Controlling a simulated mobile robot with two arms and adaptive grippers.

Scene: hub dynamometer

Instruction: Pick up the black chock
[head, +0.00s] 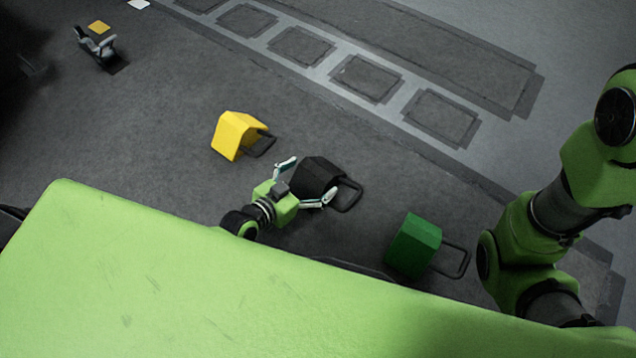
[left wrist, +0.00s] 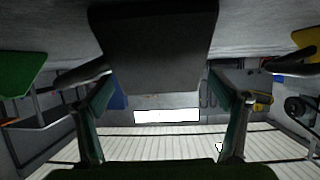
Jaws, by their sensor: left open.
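The black chock (head: 318,175) lies on the dark floor in the middle of the head view, with its looped handle pointing right. My left gripper (head: 308,181) is open beside it, its two fingers spread on either side of the chock's near part. In the left wrist view the black chock (left wrist: 155,45) fills the top middle, and the open fingers of my left gripper (left wrist: 162,112) stand to its left and right. From these views I cannot tell whether the fingers touch it. My right gripper is not in view.
A yellow chock (head: 236,135) lies left of the black one, and a green chock (head: 413,245) lies to its right. Both have black handles. Floor is clear beyond them up to the marked grey strip (head: 300,46). A small grey device (head: 97,46) stands far left.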

